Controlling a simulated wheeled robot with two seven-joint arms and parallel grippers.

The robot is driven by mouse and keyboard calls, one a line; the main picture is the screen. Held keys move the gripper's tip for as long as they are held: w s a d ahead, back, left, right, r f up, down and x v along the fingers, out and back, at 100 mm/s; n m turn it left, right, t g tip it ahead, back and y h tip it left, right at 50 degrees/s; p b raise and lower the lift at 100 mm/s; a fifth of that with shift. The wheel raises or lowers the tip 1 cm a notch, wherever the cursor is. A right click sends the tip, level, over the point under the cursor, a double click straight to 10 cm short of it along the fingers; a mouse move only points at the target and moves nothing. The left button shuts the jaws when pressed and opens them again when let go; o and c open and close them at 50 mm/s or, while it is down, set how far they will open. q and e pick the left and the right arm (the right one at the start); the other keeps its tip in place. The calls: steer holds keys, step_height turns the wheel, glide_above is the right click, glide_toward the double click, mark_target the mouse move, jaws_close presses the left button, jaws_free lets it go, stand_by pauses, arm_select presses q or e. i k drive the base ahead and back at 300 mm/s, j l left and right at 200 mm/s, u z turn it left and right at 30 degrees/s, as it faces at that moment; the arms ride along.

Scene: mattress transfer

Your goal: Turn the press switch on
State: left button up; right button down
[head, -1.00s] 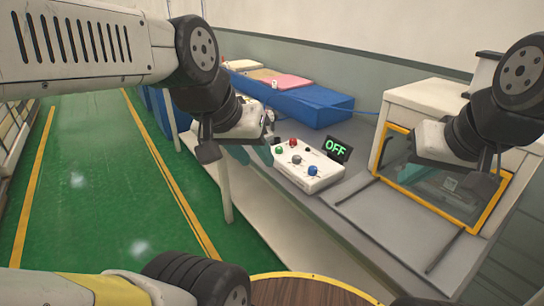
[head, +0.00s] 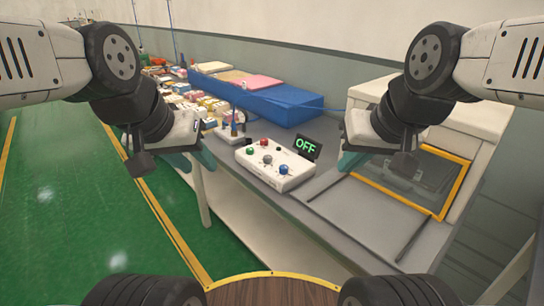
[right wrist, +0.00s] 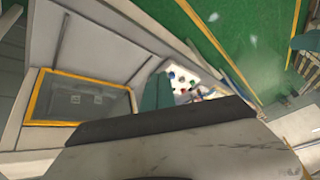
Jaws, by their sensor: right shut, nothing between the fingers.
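The white control box (head: 262,177) sits on the grey table with red (head: 264,142), green (head: 250,150), grey (head: 267,159) and blue (head: 284,169) knobs or buttons on top. The display (head: 306,147) behind it reads OFF in green. My left gripper (head: 207,157) is raised left of the box, apart from it; its jaw opening is not clear. My right gripper (head: 349,161) is shut and empty, to the right of the box and apart from it. In the right wrist view its teal fingers (right wrist: 156,92) show beside the box (right wrist: 182,84).
A yellow-framed glass-fronted white machine (head: 440,165) stands at the right, close behind my right gripper. A long blue box (head: 262,100) and many small goods (head: 195,100) lie further back on the table. Green floor (head: 60,190) is open at the left.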

mark_target(264, 141)
steer(key=i+j, duration=0.35)
steer(key=i+j+u, duration=0.1)
steer(key=i+j, duration=0.25)
steer(key=j, duration=0.2)
